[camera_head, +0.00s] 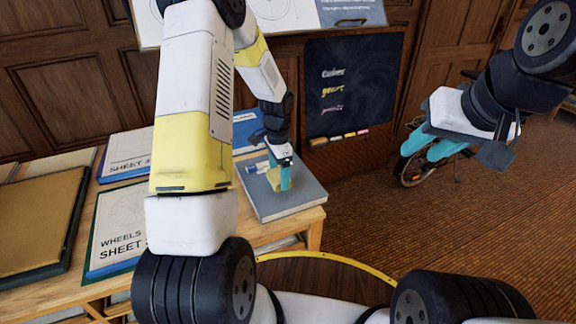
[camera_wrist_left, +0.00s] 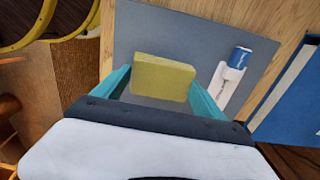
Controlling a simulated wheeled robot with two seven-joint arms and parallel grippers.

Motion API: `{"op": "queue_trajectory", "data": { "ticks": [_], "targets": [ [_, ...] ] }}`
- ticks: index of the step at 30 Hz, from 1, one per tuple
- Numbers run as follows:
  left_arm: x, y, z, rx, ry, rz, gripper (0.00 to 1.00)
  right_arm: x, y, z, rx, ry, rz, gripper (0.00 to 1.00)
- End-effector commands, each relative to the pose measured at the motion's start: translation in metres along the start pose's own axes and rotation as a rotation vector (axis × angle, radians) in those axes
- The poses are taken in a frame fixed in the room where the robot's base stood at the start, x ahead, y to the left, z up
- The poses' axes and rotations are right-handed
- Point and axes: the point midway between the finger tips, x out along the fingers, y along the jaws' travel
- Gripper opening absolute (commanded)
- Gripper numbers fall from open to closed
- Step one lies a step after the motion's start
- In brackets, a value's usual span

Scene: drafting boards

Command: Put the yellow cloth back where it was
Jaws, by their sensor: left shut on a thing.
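The yellow cloth (camera_wrist_left: 164,78) is a small flat yellow block between the teal fingers of my left gripper (camera_wrist_left: 160,92). In the head view the cloth (camera_head: 273,175) is partly hidden by my left gripper (camera_head: 280,178). The left gripper is shut on it, over a grey board (camera_head: 300,198) at the right end of the wooden table. I cannot tell whether the cloth touches the board. My right gripper (camera_head: 430,148) hangs at the right over the floor, its teal fingers apart and empty.
A white tube with a blue cap (camera_wrist_left: 239,59) lies on the grey board beside the cloth. Sheet boards (camera_head: 112,235) and a brown board (camera_head: 35,220) cover the table's left. A blackboard (camera_head: 352,85) with chalks stands behind; a bicycle wheel (camera_head: 415,168) is at right.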

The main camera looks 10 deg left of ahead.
Motion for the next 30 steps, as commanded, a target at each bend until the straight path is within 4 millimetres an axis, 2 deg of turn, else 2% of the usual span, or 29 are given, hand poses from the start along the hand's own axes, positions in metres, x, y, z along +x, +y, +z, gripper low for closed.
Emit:
{"op": "queue_trajectory", "data": {
  "ticks": [7, 17, 18, 21, 30],
  "targets": [
    [0.035, 0.001, -0.001, 0.002, -0.001, 0.002, 0.49, 0.000, 0.000, 0.000, 0.000, 0.000, 0.000, 0.34],
    [0.038, 0.000, -0.001, 0.001, 0.000, 0.001, 0.49, 0.000, 0.000, 0.000, 0.000, 0.000, 0.000, 0.34],
    [0.038, 0.000, -0.001, 0.001, 0.000, 0.000, 0.83, 0.000, 0.000, 0.000, 0.000, 0.000, 0.000, 0.34],
    [0.038, 0.000, -0.001, 0.001, 0.000, 0.000, 1.00, 0.000, 0.000, 0.000, 0.000, 0.000, 0.000, 0.34],
    [0.033, -0.001, -0.001, 0.001, 0.001, -0.001, 1.00, 0.000, 0.000, 0.000, 0.000, 0.000, 0.000, 0.34]
  ]
}}
